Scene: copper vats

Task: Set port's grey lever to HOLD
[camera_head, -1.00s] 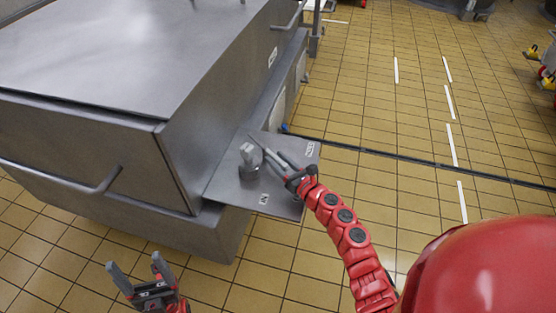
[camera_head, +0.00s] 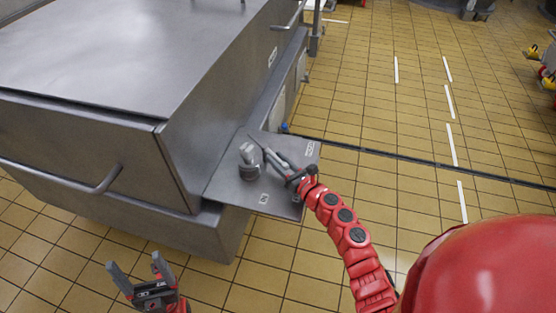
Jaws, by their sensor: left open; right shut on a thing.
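The grey lever (camera_head: 246,155) stands on a round base on a flat metal plate (camera_head: 285,181) at the side of the big steel vat. Its upper part leans up and to the left. My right gripper (camera_head: 259,145) reaches in from the lower right and is shut on the lever, though the contact is small and hard to make out. Small white labels are on the plate, one near the far right corner (camera_head: 309,149) and one near the front (camera_head: 264,198). Their words are too small to read. My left gripper (camera_head: 134,270) is open and empty, low in front of the vat.
The large steel vat (camera_head: 90,60) fills the left side, with a bar handle (camera_head: 105,182) along its front. Tiled floor (camera_head: 375,180) with white dashes and a dark drain line lies open to the right. Red and yellow equipment (camera_head: 547,65) stands at the far right edge.

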